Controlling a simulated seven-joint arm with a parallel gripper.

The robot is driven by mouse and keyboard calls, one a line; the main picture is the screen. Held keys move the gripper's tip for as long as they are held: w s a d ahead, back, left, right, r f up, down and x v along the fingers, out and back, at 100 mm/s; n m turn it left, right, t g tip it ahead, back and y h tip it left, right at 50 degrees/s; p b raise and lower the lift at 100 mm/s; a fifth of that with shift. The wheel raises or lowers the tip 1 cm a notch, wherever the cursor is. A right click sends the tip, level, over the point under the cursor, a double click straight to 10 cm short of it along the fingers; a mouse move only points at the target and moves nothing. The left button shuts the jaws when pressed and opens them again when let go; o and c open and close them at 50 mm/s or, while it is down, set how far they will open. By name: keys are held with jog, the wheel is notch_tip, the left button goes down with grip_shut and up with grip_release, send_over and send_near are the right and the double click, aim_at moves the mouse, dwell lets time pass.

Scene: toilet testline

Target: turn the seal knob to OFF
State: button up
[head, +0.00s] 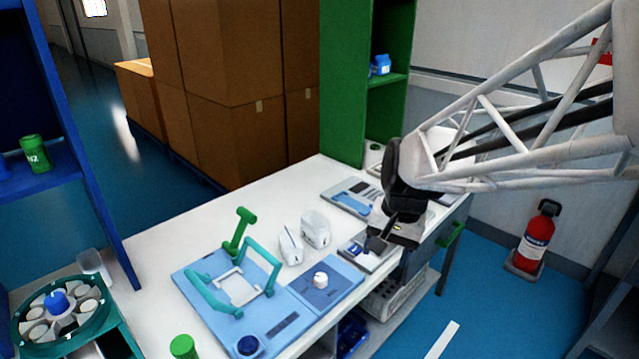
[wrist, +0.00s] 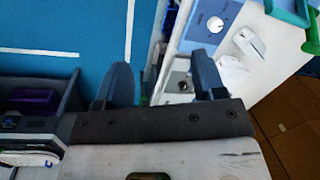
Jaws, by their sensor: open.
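A white round knob (head: 320,280) sits on a blue panel (head: 345,287) near the front edge of the white table. It looks like the seal knob, but its lettering and setting are too small to read. The knob also shows at the top of the wrist view (wrist: 215,24). My gripper (head: 382,238) is open and empty, above the small grey box at the table's front edge, to the right of the knob. In the wrist view my gripper's two fingers (wrist: 163,78) stand wide apart, with the knob beyond the right finger.
A light blue fixture (head: 190,270) with a teal frame (head: 262,252) and green lever (head: 240,228) adjoins the panel on the left. Two white parts (head: 315,228) stand behind it. A small grey box (head: 385,262) lies under my gripper. A fire extinguisher (head: 535,240) stands on the floor at right.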

jog(key=w+a+f+m+g+y, duration=0.1)
jog(key=w+a+f, duration=0.15)
jog(key=w, duration=0.25)
jog(key=w+a+f+m, duration=0.1)
jog(key=w+a+f, duration=0.1)
jog(key=w+f, duration=0.2)
jog(key=m+g+y, duration=0.1)
jog(key=m+g, duration=0.1)
jog(key=m, duration=0.2)
send_near(321, 277)
jog(key=f, duration=0.2)
jog(key=shift+s+a+r, duration=0.15)
jog(key=shift+a+r, duration=0.1)
jog(key=shift+a, duration=0.05)
jog(key=shift+f, duration=0.15)
jog(key=shift+x, duration=3.75)
jog(key=shift+s, duration=0.1)
jog(key=c, duration=0.9)
